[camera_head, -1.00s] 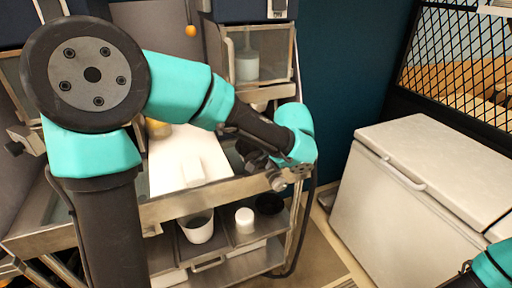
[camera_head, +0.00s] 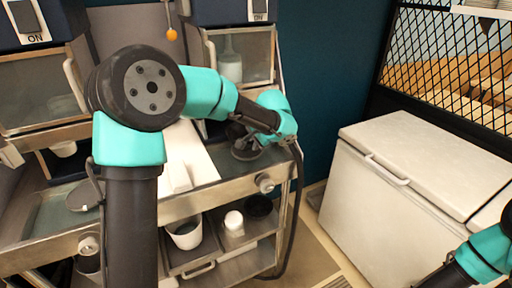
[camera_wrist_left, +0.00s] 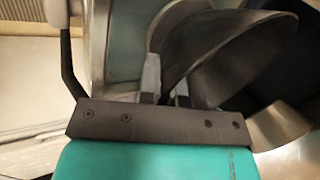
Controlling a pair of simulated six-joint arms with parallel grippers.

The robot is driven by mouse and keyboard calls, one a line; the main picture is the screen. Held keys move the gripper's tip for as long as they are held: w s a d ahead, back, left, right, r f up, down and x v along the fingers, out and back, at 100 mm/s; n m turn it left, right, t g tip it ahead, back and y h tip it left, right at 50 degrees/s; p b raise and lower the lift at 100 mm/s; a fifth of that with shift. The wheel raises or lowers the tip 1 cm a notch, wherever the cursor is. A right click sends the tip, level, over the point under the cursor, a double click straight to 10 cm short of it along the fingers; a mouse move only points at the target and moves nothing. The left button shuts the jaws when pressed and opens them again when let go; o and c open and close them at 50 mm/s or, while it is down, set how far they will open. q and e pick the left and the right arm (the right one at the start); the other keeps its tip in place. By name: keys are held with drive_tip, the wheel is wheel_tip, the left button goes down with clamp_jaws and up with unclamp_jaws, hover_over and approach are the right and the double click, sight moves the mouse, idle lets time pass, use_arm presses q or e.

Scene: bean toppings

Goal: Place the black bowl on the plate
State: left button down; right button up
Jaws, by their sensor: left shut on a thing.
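My left gripper (camera_head: 238,138) is over the steel counter, largely hidden by its own arm. A dark bowl (camera_head: 245,153) shows just below it. In the left wrist view, the gripper's fingers (camera_wrist_left: 166,80) are shut on the wall of a dark, shiny bowl (camera_wrist_left: 235,60), which looks tilted there. A second curved rim shows behind it; I cannot tell whether this is the plate. I cannot clearly make out a plate in the head view. My right arm enters at the lower right, but its gripper is out of view.
A white board (camera_head: 185,160) lies on the counter beside the bowl. The lower shelf holds a white cup (camera_head: 186,233), a small white container (camera_head: 233,220) and a black bowl (camera_head: 258,205). A white chest (camera_head: 415,180) stands at the right. A grey round thing (camera_head: 82,197) lies at the left.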

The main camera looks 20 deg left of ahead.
use_arm(q)
drive_tip(key=w, duration=0.1)
drive_tip(key=w+a, duration=0.1)
drive_tip(key=w, duration=0.1)
drive_tip(key=shift+w+a+f, duration=0.2)
drive_tip(key=shift+w+a, duration=0.05)
drive_tip(key=shift+f, duration=1.75)
drive_tip(key=c, duration=1.3)
unclamp_jaws()
drive_tip(key=shift+f, duration=0.1)
